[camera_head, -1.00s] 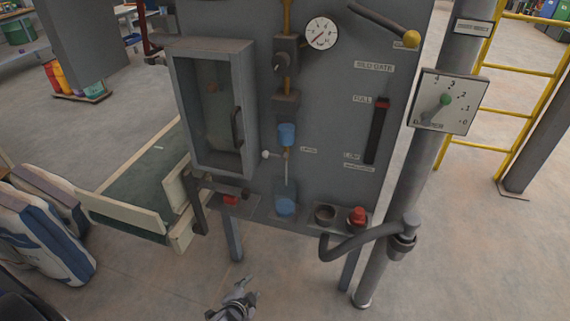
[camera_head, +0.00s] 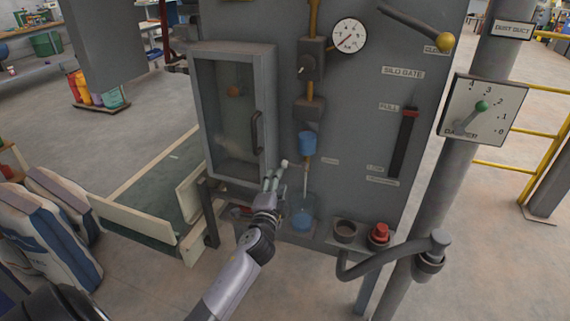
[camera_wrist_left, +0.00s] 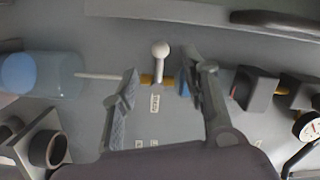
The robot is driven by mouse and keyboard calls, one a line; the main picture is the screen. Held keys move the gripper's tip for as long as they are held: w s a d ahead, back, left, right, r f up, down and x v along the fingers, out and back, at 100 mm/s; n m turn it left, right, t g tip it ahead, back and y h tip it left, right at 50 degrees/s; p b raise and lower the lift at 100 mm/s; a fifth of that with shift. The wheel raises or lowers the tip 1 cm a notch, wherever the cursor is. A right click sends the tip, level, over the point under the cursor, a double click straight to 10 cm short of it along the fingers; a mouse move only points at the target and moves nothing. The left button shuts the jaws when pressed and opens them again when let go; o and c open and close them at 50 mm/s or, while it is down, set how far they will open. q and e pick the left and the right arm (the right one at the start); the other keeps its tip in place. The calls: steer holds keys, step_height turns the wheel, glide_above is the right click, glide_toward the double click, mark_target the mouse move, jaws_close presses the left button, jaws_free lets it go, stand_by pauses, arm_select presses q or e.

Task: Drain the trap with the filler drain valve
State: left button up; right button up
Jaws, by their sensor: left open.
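The drain valve shows as a pale round knob (camera_head: 284,163) on a short stem beside the filler's vertical pipe. It also shows between my fingers in the left wrist view (camera_wrist_left: 160,49). Above it, a blue trap bowl (camera_head: 307,144) hangs on the yellow pipe. A thin pale line runs down from it to a clear jar (camera_head: 303,216) with blue in its lower part. My left gripper (camera_head: 274,181) is open just below and left of the knob; its fingers (camera_wrist_left: 162,82) straddle it in the wrist view, with no contact visible. My right gripper is not in view.
A glass-fronted cabinet (camera_head: 234,115) with a dark handle is left of the pipe. A red button (camera_head: 379,233) and a round cup (camera_head: 344,231) sit on the lower shelf, near a bent grey pipe (camera_head: 395,256). A gauge (camera_head: 349,35) is above right.

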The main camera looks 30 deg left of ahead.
mark_target(284, 166)
arm_select(q)
steer(key=x, duration=0.9)
steer(key=shift+w, duration=0.1)
jaws_close()
stand_by(0.6)
